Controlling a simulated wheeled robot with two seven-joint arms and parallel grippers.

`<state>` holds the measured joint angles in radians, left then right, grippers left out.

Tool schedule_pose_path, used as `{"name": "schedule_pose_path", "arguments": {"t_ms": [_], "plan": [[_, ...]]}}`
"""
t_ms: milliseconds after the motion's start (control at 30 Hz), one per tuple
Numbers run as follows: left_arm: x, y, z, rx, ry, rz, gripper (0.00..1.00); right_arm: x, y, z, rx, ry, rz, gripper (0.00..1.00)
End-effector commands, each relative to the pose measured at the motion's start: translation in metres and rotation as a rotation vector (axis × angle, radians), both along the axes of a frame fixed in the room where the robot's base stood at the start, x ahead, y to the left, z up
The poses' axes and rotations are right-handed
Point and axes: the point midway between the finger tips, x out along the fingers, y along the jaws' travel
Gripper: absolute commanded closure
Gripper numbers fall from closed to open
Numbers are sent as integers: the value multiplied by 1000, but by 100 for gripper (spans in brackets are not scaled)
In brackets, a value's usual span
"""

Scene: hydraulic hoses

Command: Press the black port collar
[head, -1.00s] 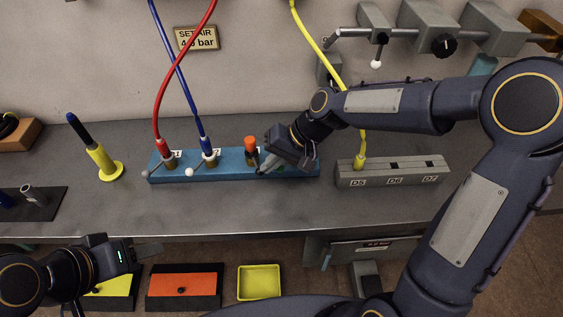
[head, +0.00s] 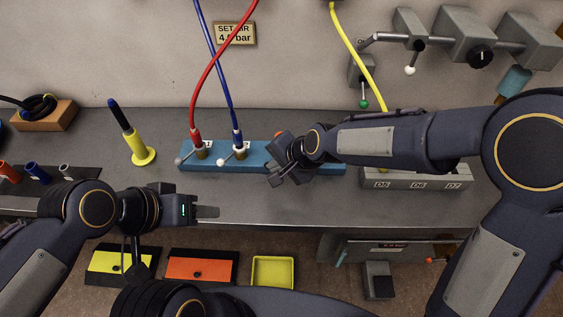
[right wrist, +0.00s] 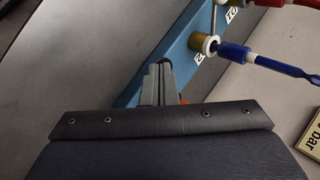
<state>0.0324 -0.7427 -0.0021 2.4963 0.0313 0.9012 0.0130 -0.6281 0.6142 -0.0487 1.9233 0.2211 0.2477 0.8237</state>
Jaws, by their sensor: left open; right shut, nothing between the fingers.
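The blue port block (head: 185,165) lies on the bench with a red hose plug (head: 197,143) and a blue hose plug (head: 238,142) standing in its left ports. My right gripper (head: 273,178) is at the block's front edge, right of the blue plug, shut and empty. Its closed fingers also show in the right wrist view (right wrist: 162,72), beside the block's blue side (right wrist: 180,55). Only bits of an orange plug (head: 279,134) show behind it. My left gripper (head: 207,212) is open and empty over the bench's front edge.
A grey block (head: 420,179) with a yellow hose (head: 360,60) stands to the right. A yellow-and-black tool (head: 130,135) stands at left. Coloured bins (head: 202,268) lie below the bench. The bench between the tool and blue block is clear.

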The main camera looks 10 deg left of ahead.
Motion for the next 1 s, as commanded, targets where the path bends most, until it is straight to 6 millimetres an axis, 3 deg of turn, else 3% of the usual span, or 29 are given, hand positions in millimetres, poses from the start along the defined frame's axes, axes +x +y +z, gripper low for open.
{"name": "schedule_pose_path", "arguments": {"t_ms": [767, 1000], "plan": [[0, 0, -3, 0, 0, 0, 53, 13, -9, 1, 0, 0, 3, 100], [0, 0, 14, 0, 0, 0, 53, 17, -17, 24, 1, -1, 2, 100]]}}
